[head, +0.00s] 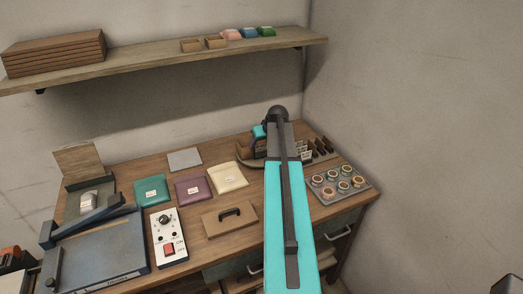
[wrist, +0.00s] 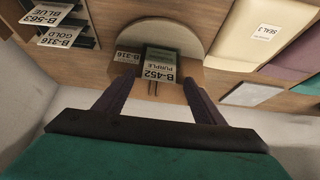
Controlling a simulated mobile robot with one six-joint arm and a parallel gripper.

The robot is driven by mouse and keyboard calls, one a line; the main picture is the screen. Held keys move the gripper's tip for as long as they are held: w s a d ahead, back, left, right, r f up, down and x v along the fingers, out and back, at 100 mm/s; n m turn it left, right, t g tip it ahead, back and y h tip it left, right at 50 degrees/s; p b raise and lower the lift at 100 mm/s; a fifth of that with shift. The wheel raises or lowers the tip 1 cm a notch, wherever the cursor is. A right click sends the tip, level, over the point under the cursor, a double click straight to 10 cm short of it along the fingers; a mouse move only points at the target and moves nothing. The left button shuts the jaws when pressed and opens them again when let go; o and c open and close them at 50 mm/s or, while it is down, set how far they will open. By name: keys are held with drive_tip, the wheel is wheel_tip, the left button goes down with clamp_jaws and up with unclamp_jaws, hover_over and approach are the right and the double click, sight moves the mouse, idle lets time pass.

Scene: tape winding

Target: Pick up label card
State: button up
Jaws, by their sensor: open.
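A label card (wrist: 161,71) reading "B-452 PURPLE" shows in the wrist view, upside down, in a holder with a rounded tan back. A second card (wrist: 127,57) reading "B-316" is partly visible just left of it. My gripper (wrist: 159,78) is open, its two dark fingers on either side of the purple card with gaps between; I cannot tell whether either finger touches anything. In the head view my arm hides the gripper and most of the rounded holder (head: 243,155).
Cards "B-316 GOLD" (wrist: 62,34) and "B-563 BLUE" (wrist: 46,13) stand in a dark rack left in the wrist view. A cream packet (head: 227,177), purple packet (head: 194,187) and green packet (head: 151,190) lie left of my arm. A tray of round pots (head: 341,184) sits right.

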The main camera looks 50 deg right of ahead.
idle(0.5)
drive_tip(key=c, duration=1.3)
drive_tip(key=shift+r, duration=0.1)
drive_tip(key=shift+c, duration=0.2)
drive_tip(key=s+a+r+b, duration=0.2)
drive_tip(key=s+a+b, duration=0.1)
drive_tip(key=s, duration=0.4)
drive_tip(key=s+a+r+b, duration=0.3)
drive_tip(key=s+b, duration=0.1)
drive_tip(key=s, duration=0.3)
drive_tip(key=shift+s+a, duration=0.2)
drive_tip(key=shift+s, duration=0.15)
